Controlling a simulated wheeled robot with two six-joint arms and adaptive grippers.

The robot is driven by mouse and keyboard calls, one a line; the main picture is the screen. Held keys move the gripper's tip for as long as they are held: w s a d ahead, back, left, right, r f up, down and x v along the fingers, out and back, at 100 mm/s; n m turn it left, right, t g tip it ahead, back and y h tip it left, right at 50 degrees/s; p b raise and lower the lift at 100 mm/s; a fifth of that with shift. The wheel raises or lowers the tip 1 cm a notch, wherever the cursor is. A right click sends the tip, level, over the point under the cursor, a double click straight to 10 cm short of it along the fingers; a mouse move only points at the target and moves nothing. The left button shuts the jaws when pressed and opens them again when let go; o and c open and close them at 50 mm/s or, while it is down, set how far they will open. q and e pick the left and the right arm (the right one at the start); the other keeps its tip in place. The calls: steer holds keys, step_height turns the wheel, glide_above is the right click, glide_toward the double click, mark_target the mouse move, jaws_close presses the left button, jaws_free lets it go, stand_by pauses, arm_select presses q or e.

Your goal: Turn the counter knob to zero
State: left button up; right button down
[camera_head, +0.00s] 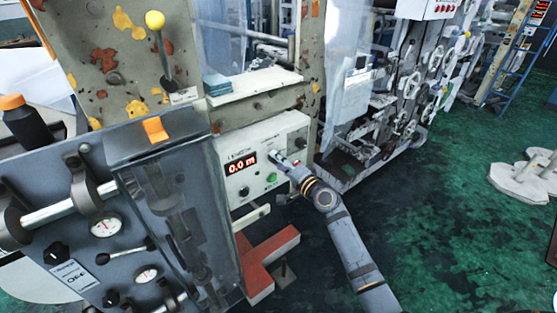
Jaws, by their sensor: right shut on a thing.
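The counter box (231,152) is a pale panel on the machine frame, with a red lit display (241,164) that reads 0.0 m. A black knob (244,191) and a green button (271,178) sit below the display. My right gripper (277,157) reaches in from the lower right to the panel, just right of the display. It is shut on the counter knob, which is mostly hidden behind the fingers. My left gripper is not in view.
A grey control console (65,205) with gauges and a handle bar stands at the left. A red bracket (262,262) juts out below the counter. Green floor (440,220) is open at the right.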

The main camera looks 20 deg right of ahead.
steer(key=shift+m+p, duration=0.35)
steer(key=shift+m, duration=1.15)
steer(key=shift+f, duration=0.1)
steer(key=c, duration=1)
jaws_free()
steer(key=shift+s, duration=0.1)
steer(key=v, duration=1.1)
steer(key=shift+s+d, duration=0.15)
steer(key=shift+s, duration=0.25)
